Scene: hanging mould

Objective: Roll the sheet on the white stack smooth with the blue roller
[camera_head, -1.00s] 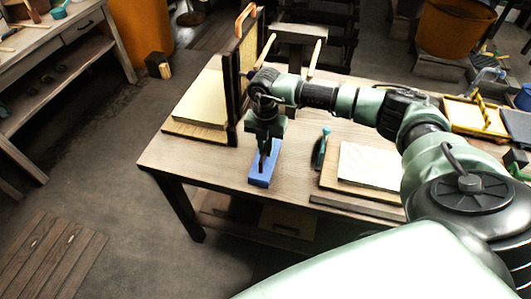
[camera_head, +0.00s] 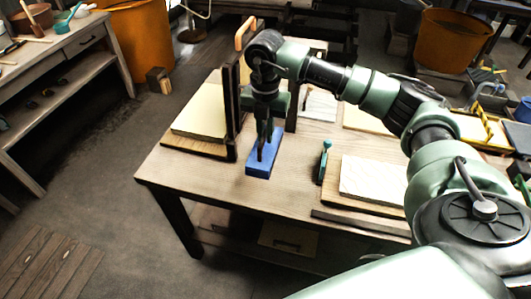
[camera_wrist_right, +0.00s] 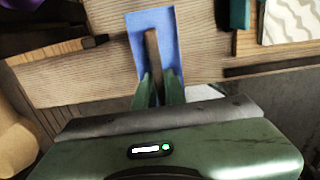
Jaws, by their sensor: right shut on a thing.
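The blue roller (camera_head: 261,160) looks like a long blue block with a brown bar handle, near the middle of the wooden table. My right gripper (camera_head: 267,140) is above it, pointing down. In the right wrist view my fingers (camera_wrist_right: 160,88) are shut on the brown bar, with the blue body (camera_wrist_right: 135,42) beyond it. I cannot tell whether its underside touches the table. The white stack (camera_head: 372,180) lies on a board to the right, its pale, wavy sheet on top. It shows partly in the right wrist view (camera_wrist_right: 288,20). My left gripper is not in view.
A teal-handled tool (camera_head: 323,162) stands between roller and white stack. An upright dark frame (camera_head: 231,108) is close left of my gripper, with a cream stack (camera_head: 203,112) beyond it. Bare tabletop (camera_head: 225,182) lies in front. A yellow tray (camera_head: 480,130) is far right.

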